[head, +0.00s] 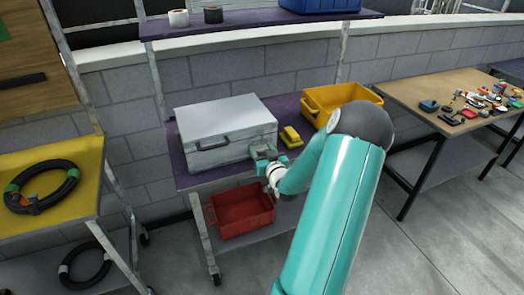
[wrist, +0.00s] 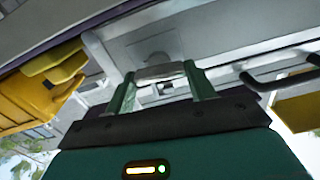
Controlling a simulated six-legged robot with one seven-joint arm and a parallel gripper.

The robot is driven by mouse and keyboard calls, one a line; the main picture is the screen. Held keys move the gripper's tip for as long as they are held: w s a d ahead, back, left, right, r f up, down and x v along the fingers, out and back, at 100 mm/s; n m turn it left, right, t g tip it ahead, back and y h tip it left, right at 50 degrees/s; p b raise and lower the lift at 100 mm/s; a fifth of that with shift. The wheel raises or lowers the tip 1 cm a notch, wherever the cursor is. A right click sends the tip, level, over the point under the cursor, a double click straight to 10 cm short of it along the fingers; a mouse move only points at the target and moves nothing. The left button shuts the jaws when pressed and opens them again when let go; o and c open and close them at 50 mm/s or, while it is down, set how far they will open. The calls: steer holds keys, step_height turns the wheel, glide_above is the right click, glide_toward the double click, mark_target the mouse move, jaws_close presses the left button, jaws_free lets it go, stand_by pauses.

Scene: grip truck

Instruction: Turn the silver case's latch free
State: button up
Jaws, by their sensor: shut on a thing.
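The silver case (head: 222,118) stands shut on the purple shelf of a cart, its dark handle (head: 212,144) on the front face. My gripper (head: 264,154) is at the right part of that front face. In the wrist view the case (wrist: 225,40) fills the upper part, with the handle at the right. The two green fingers of my gripper (wrist: 160,80) are closed on the grey latch (wrist: 160,71), one finger on each side. The latch is too small to make out in the head view, where my gripper covers it.
A small yellow box (head: 290,136) sits just right of the case, with a yellow bin (head: 335,100) beyond it. A red bin (head: 242,210) is on the lower shelf. An upper shelf (head: 260,20) spans above. A table with tools (head: 430,85) stands at the right.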

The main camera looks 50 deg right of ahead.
steer(key=m, duration=0.8)
steer(key=shift+s+d+f+m, duration=0.1)
steer(key=shift+m, duration=0.2)
steer(key=m, duration=0.4)
steer(key=shift+f+m, duration=0.1)
steer(key=shift+m, duration=2)
steer(key=o, duration=1)
